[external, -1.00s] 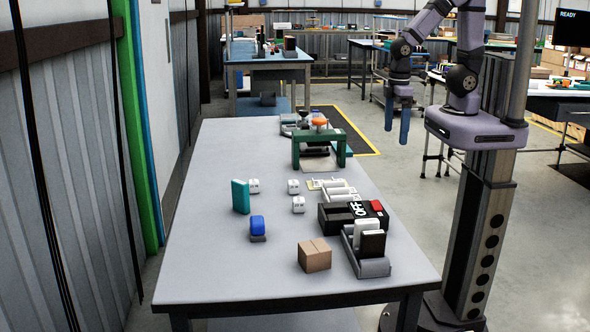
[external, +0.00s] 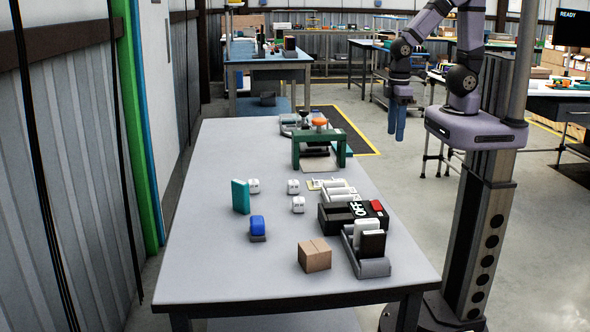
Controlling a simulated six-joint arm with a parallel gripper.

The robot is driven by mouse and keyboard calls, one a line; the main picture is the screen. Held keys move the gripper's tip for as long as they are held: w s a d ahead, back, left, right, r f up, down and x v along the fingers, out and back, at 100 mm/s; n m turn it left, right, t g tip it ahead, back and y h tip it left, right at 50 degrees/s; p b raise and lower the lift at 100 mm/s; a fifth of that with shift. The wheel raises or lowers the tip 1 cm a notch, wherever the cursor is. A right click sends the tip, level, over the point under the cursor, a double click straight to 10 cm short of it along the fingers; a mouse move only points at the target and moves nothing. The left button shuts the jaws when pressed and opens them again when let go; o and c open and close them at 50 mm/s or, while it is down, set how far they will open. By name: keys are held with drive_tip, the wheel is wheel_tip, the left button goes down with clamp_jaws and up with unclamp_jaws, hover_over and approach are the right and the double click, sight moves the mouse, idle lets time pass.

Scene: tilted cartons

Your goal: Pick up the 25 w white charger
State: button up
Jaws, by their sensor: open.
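Three small white blocks that look like chargers stand on the grey table: one (external: 253,186) beside the teal box, one (external: 293,187) to its right, and one (external: 298,205) just nearer the camera. Their markings are too small to read, so I cannot tell which is 25 W. My gripper (external: 397,125), with blue fingers pointing down, hangs off the table's right side, well away from the blocks. It is open and empty; its fingers overlap in this view.
A teal box (external: 240,197), a blue item on a stand (external: 257,227) and a brown carton (external: 314,256) stand on the table (external: 220,270). A green frame (external: 318,150) stands farther back.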

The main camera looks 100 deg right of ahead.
drive_tip(key=t+b, duration=0.1)
drive_tip(key=t, duration=0.6)
approach(260, 192)
drive_tip(key=s+d, duration=0.1)
drive_tip(key=s, duration=0.3)
drive_tip(key=s+d+r, duration=0.1)
drive_tip(key=s, duration=0.4)
drive_tip(key=s+d+r, duration=0.1)
drive_tip(key=s, duration=0.3)
drive_tip(key=shift+s+d+r, duration=0.15)
drive_tip(key=shift+s, duration=0.05)
drive_tip(key=w+f+t, duration=0.1)
drive_tip(key=w, duration=0.2)
drive_tip(key=w+a+f+t, duration=0.1)
drive_tip(key=w+t, duration=0.1)
drive_tip(key=w, duration=0.2)
drive_tip(key=w+a+f+t, duration=0.1)
drive_tip(key=w+f+t, duration=0.1)
drive_tip(key=w, duration=0.2)
drive_tip(key=shift+w+n+y+b, duration=0.1)
drive_tip(key=shift+n+y+b, duration=0.2)
drive_tip(key=shift+y+b, duration=0.1)
drive_tip(key=shift+w+a+t, duration=0.25)
drive_tip(key=shift+w+t, duration=0.4)
drive_tip(key=shift+t, duration=0.15)
drive_tip(key=shift+w, duration=0.1)
drive_tip(key=shift+p+x, duration=0.7)
drive_tip(key=shift+x, duration=2.9)
drive_tip(key=shift+f, duration=0.1)
drive_tip(key=c, duration=1.1)
